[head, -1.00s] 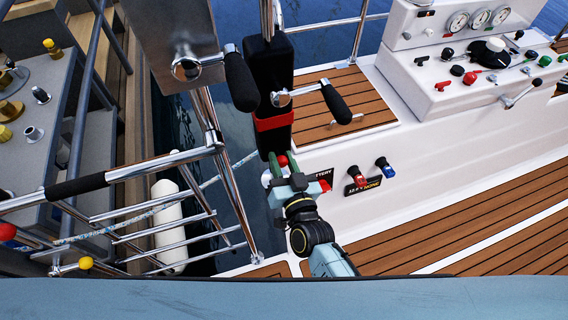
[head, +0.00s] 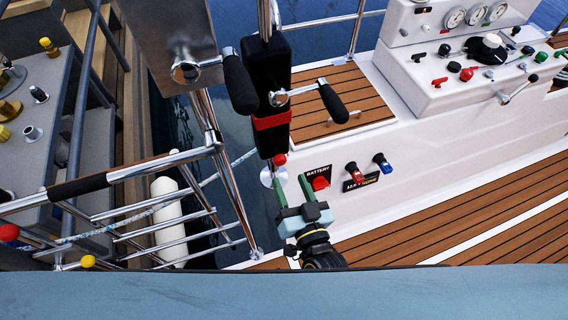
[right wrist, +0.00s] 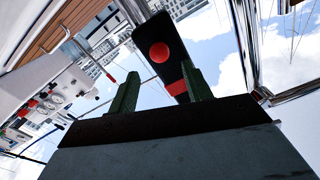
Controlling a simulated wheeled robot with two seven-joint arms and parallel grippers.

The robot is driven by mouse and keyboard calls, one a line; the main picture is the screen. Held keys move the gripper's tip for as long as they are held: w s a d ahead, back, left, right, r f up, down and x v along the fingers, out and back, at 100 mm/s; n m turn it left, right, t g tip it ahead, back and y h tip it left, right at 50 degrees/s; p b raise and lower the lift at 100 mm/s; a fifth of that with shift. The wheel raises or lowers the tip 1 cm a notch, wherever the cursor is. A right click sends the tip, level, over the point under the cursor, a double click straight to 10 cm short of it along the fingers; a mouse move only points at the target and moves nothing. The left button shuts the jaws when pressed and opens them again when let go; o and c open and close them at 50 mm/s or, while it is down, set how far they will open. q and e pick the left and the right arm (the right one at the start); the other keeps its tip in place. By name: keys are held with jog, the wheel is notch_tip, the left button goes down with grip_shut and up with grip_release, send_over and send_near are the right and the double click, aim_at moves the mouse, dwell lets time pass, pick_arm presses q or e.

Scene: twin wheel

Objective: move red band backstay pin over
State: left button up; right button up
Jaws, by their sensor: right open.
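A black backstay block (head: 271,95) with a red band (head: 272,121) stands upright near the middle of the head view. A red ball knob, the pin (head: 280,159), shows at its lower end. My right gripper (head: 292,188) is open and empty below the pin, its green fingers apart from it. My left gripper is not in view.
Black-handled levers (head: 239,82) (head: 332,103) flank the block. A battery panel with a red switch (head: 320,183) is close right of my gripper. Steel rails (head: 165,165) stand left. The control console (head: 470,65) is at upper right. Wooden deck (head: 460,230) lies open at lower right.

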jog(key=v, duration=0.5)
jog(key=shift+s+d, duration=0.1)
jog(key=shift+s, duration=0.15)
jog(key=shift+f, duration=0.1)
jog(key=s+d+f+n+g+h, duration=0.1)
jog(key=s+d+f+g, duration=0.2)
jog(key=f, duration=0.5)
jog(key=s+d+f+n+g+h, duration=0.1)
jog(key=s+d+f+g, duration=0.2)
jog(key=f, duration=0.6)
jog(key=s+d+f+n+g, duration=0.1)
jog(key=s+d+f+g, duration=0.25)
jog(key=f, duration=0.45)
jog(key=s+d+f+g+h, duration=0.2)
jog(key=s+d+f, duration=0.3)
jog(key=s, duration=0.4)
jog(key=s+d+f+g+h, duration=0.1)
jog(key=s+d+f+g, duration=0.3)
jog(key=s+d+f, duration=0.2)
jog(key=s+d, duration=0.2)
jog(key=shift+s+d+f+g+h, duration=0.2)
jog(key=shift+s+f+g+h, duration=0.1)
jog(key=shift+s+g+h, duration=0.1)
